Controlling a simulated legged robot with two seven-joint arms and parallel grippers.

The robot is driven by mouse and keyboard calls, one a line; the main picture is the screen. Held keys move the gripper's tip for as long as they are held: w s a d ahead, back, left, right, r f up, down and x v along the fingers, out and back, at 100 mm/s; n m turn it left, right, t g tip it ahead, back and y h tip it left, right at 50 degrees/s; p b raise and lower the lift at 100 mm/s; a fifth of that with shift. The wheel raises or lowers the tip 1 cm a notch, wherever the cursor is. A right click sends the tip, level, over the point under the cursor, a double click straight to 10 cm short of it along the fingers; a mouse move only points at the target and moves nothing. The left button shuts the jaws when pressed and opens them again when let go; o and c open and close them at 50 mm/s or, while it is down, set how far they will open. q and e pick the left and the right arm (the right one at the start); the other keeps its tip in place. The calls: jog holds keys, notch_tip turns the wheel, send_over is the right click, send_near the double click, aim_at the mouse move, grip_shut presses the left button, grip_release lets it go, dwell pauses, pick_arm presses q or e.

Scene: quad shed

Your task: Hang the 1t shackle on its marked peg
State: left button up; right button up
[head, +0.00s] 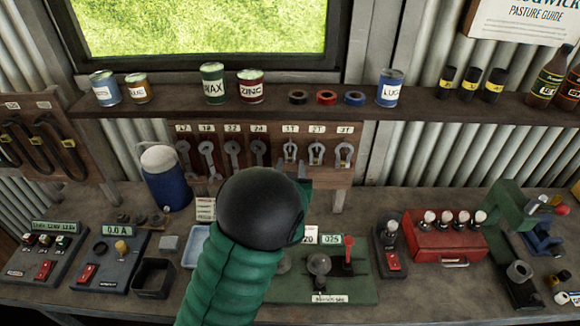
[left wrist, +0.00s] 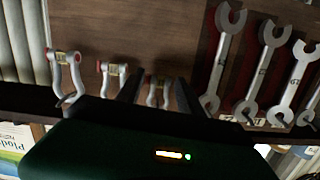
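The 1t shackle (head: 290,152), a small grey metal bow, hangs at the peg board under the leftmost of three shackle labels. It also shows in the left wrist view (left wrist: 157,92), with its lower part hidden by my gripper body. My left gripper (left wrist: 160,92) has its two dark fingers apart, one on each side of this shackle, with gaps visible between fingers and shackle. The peg itself cannot be made out clearly. My right gripper is not in view.
The 2t shackle (head: 315,153) and 3t shackle (head: 341,154) hang close beside it. Several wrenches (head: 232,152) hang to the left on the same board (head: 335,183). A shelf (head: 330,108) with cans and tape rolls runs above. A bench with devices lies below.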

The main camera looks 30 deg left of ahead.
pick_arm(q)
jog(key=o, duration=0.4)
jog(key=shift+d, duration=0.2)
jog(key=shift+a, duration=0.1)
jog(key=shift+a, duration=0.1)
